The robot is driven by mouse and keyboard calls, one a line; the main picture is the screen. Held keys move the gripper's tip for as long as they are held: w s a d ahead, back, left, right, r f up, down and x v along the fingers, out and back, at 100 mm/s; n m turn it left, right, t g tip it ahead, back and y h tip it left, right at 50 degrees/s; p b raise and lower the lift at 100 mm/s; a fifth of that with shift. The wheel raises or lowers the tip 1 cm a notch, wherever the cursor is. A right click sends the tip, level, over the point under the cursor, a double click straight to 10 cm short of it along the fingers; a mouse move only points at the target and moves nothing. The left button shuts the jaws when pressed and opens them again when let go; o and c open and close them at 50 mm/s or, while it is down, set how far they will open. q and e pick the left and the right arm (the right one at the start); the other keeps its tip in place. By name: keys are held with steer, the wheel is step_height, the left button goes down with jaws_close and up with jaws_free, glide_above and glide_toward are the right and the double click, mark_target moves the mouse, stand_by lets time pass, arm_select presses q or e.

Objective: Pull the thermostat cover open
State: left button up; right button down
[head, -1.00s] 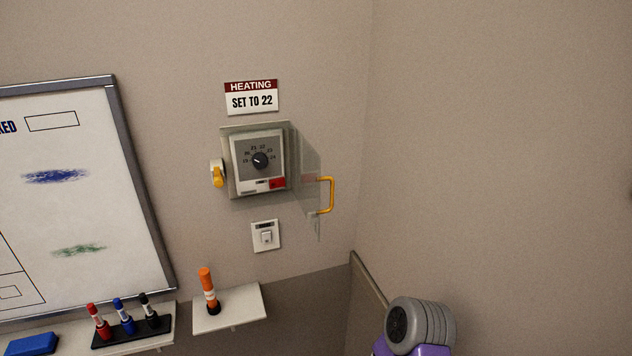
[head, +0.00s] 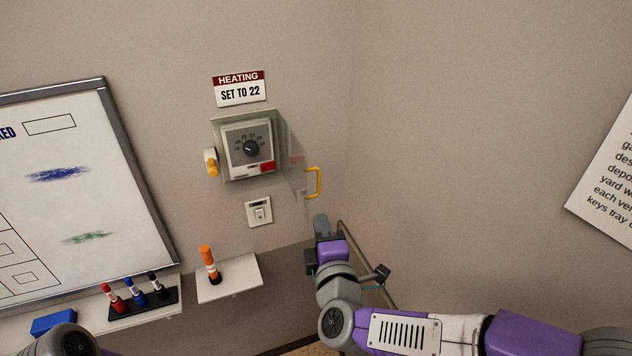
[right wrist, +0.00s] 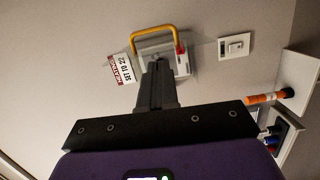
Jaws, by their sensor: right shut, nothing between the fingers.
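The thermostat (head: 248,148) is a pale box with a dark dial and a red tab, on the wall under a HEATING, SET TO 22 sign (head: 240,90). Its clear cover (head: 295,165) is hinged on the right side and stands out from the wall, ajar. The cover's yellow handle (head: 314,183) is on its outer edge. My right gripper (head: 320,220) is shut and empty, just below the handle and apart from it in the head view. In the right wrist view, the fingers (right wrist: 157,75) point towards the handle (right wrist: 152,38). My left gripper is out of view.
A yellow knob (head: 211,162) is left of the thermostat and a switch (head: 259,211) below it. An orange marker (head: 209,262) stands on a small shelf (head: 232,282). A whiteboard (head: 70,190) hangs left. The right wall is close beside my right arm.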

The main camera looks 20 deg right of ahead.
mark_target(303, 169)
arm_select(q)
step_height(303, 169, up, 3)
steer(key=p, duration=0.2)
steer(key=shift+p, duration=0.4)
arm_select(e)
steer(key=w+d+r, duration=0.1)
steer(key=w+d, duration=0.1)
steer(key=w, duration=0.7)
steer(key=shift+w+r, duration=0.2)
steer(key=shift+r, duration=0.1)
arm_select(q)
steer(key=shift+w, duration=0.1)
